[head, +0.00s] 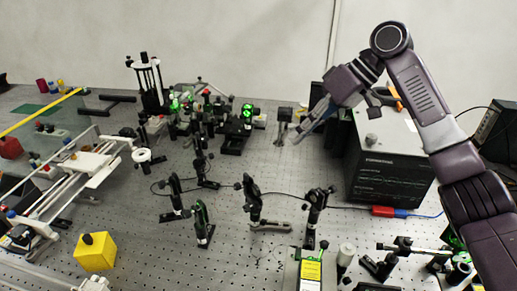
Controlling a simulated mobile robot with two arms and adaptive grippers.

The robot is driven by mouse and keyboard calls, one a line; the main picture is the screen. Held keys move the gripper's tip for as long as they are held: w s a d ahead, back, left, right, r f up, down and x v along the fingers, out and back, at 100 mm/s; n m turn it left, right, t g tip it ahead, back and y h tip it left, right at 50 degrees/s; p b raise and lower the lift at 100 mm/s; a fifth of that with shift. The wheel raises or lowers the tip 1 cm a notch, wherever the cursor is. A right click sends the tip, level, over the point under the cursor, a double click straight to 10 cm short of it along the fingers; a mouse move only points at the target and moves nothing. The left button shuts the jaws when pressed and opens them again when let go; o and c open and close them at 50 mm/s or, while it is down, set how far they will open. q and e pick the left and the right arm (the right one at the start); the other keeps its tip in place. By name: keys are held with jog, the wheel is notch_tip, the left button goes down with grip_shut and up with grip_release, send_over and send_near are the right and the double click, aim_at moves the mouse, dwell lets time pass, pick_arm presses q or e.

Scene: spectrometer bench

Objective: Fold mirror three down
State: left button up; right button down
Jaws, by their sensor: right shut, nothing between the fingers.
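Several dark upright optic mounts stand on the perforated bench (130,235). They include one at front left (173,192), one with a green face (201,221), one in the middle (252,197) and one at right (317,207). I cannot read any number on them, so I cannot tell which is mirror three. My right gripper (303,132) is shut and empty. It hangs above the back of the bench, beside a small dark mount (284,117) and left of the spectrometer-like box. I cannot tell whether it touches that mount. My left gripper is not in view.
A large dark box with a light top (390,160) stands under my right arm. A yellow cube (95,252) sits at front left, near a white railed frame (85,165). Green-lit optics (247,112) crowd the back. A dark cable (285,195) crosses the bench.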

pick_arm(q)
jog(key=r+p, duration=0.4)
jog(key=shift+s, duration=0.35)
pick_arm(e)
jog(key=s+a+f, duration=0.2)
jog(key=a+f, duration=0.5)
jog(key=a, duration=0.2)
jog(key=shift+a+f, duration=0.2)
jog(key=shift+f, duration=0.2)
